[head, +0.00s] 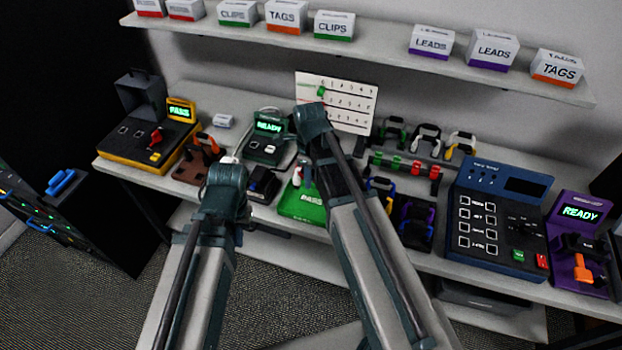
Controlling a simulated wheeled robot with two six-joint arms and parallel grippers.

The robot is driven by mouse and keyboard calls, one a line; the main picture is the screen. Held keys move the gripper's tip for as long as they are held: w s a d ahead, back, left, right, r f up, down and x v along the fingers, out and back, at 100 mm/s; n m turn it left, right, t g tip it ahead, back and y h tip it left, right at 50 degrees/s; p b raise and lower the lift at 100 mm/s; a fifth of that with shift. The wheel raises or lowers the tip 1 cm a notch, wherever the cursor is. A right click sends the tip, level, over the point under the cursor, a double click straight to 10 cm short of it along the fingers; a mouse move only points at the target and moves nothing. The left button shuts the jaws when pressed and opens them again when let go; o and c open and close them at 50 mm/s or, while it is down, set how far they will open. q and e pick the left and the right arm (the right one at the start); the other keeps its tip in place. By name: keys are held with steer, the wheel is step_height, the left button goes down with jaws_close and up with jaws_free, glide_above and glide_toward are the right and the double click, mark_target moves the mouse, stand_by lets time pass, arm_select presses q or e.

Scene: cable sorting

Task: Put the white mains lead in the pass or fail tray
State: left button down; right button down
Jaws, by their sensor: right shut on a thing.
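The green tray marked PASS (302,208) lies on the bench in the middle, partly covered by my right arm. I cannot make out a fail tray.
A yellow-edged tester (150,140) reading PASS stands at left, a green tester (265,140) reading READY behind my arms. A blue tester (495,220) and a purple READY unit (580,245) stand at right. Coloured leads hang on a rack (405,165). A shelf (380,52) holds boxes above.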

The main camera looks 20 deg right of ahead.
steer(key=shift+f, duration=0.15)
step_height(320, 180, down, 5)
steer(key=b, duration=0.5)
steer(key=shift+f, duration=0.1)
steer(key=shift+f+b, duration=0.85)
steer(key=shift+b, duration=0.25)
stand_by(1.9)
steer(key=c, duration=0.7)
jaws_free()
steer(key=shift+o, duration=0.3)
steer(key=o, duration=0.5)
